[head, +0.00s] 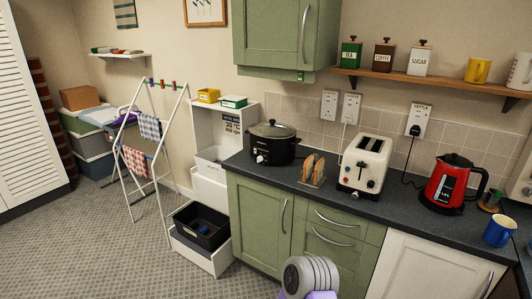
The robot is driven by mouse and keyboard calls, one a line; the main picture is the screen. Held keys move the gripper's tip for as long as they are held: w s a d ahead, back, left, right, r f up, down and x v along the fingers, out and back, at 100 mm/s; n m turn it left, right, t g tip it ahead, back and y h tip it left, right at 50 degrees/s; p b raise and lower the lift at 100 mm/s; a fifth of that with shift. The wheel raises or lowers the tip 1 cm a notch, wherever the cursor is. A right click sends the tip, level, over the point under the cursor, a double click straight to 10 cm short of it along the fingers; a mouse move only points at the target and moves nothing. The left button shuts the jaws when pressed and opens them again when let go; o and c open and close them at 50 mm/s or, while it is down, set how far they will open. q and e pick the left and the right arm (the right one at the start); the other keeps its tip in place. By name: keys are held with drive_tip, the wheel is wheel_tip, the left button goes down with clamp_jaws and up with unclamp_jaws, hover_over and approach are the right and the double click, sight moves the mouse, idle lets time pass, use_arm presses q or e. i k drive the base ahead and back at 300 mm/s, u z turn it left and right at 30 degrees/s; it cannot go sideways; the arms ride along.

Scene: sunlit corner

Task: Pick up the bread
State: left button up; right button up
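The bread (318,169) is browned slices of toast standing on edge in a small rack. It sits on the dark worktop (335,202), between the black slow cooker (272,143) and the cream toaster (363,166). The slices lean slightly and stand close together, with their upper parts exposed. The rack partly hides their lower edges. Neither of my grippers is in view, so I cannot see whether they are open or shut. Nothing touches the bread from above.
A red kettle (449,183) and blue mug (498,230) stand to the right. A shelf (432,83) with canisters hangs above. Green cabinets (258,213) front the worktop. A drying rack (147,140) and open drawer (199,252) are at left. The worktop before the bread is clear.

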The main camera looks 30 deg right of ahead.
sight(308, 164)
drive_tip(key=z, duration=0.55)
drive_tip(key=i, duration=1.6)
drive_tip(key=z, duration=1.1)
